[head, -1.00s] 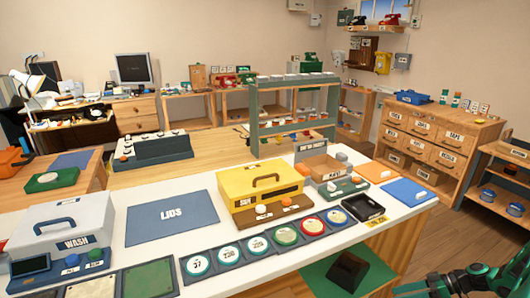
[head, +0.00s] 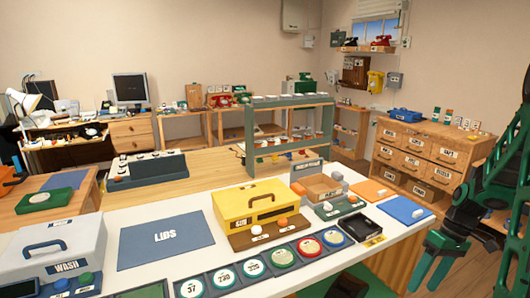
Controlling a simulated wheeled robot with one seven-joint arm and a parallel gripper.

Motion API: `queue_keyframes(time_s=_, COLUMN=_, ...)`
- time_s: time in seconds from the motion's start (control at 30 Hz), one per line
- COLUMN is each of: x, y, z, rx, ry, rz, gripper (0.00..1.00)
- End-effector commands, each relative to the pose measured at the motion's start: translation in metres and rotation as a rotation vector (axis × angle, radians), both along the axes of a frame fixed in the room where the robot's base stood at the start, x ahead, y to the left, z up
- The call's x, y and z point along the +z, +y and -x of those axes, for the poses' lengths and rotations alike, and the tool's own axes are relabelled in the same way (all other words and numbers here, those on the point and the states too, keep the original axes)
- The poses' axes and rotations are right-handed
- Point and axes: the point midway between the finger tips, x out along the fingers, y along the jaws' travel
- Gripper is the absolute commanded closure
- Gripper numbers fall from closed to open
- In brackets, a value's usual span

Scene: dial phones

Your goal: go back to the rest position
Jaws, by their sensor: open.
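My gripper (head: 428,272) shows at the lower right of the head view, its green fingers pointing down. It is open and I see nothing between the fingers. It is in front of the right end of the white worktop (head: 350,262), apart from the things on it. My dark green arm rises along the right edge of the picture.
On the worktop are a grey WASH box (head: 52,248), a blue LIDS mat (head: 165,240), a yellow box (head: 247,205), a row of round dials (head: 254,268), a black tray (head: 378,221) and a blue pad (head: 405,209). A drawer cabinet (head: 425,150) stands behind.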

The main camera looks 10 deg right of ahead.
Motion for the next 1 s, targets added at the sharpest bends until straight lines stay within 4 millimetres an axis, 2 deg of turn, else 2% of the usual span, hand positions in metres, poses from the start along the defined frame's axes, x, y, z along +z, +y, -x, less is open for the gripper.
queue_keyframes(time_s=0.03, x=0.014, y=0.006, z=0.005, rx=-0.022, ry=0.006, rz=0.033, gripper=0.41)
queue_keyframes(time_s=0.2, x=0.052, y=0.021, z=0.03, rx=-0.133, ry=0.036, rz=0.131, gripper=0.41)
queue_keyframes(time_s=0.5, x=0.103, y=0.048, z=0.084, rx=-0.348, ry=0.049, rz=0.268, gripper=0.41)
queue_keyframes(time_s=0.7, x=0.125, y=0.065, z=0.125, rx=-0.503, ry=0.037, rz=0.324, gripper=0.41)
queue_keyframes(time_s=0.9, x=0.135, y=0.077, z=0.161, rx=-0.637, ry=0.025, rz=0.349, gripper=0.41)
queue_keyframes(time_s=1.0, x=0.136, y=0.08, z=0.172, rx=-0.681, ry=0.021, rz=0.354, gripper=0.41)
